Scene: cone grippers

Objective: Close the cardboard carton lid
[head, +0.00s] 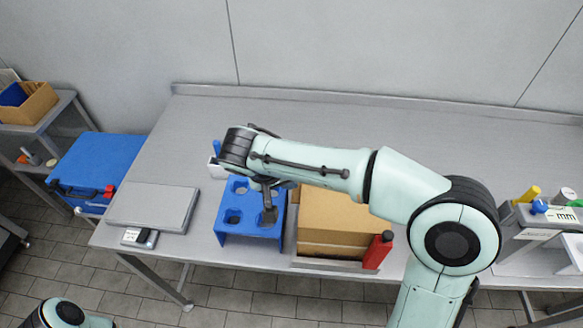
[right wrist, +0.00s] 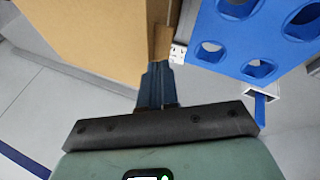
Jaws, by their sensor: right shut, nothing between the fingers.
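The brown cardboard carton (head: 335,244) stands on the metal bench, right of the blue rack. My right forearm crosses above it and hides its back part, so I cannot tell how its lid lies. The carton also fills the upper left of the right wrist view (right wrist: 95,35). My right gripper (head: 268,212) points down over the blue rack's right side, left of the carton. In the right wrist view its fingers (right wrist: 158,80) are shut and empty, beside the carton's side; I cannot tell whether they touch it. My left gripper is out of view.
The blue rack (head: 232,238) with round holes stands close left of the carton. A red-and-black object (head: 378,252) is at the carton's right front corner. A grey flat device (head: 155,205) lies at the left, and a grey stand (head: 525,235) is at the right. The back left of the bench is clear.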

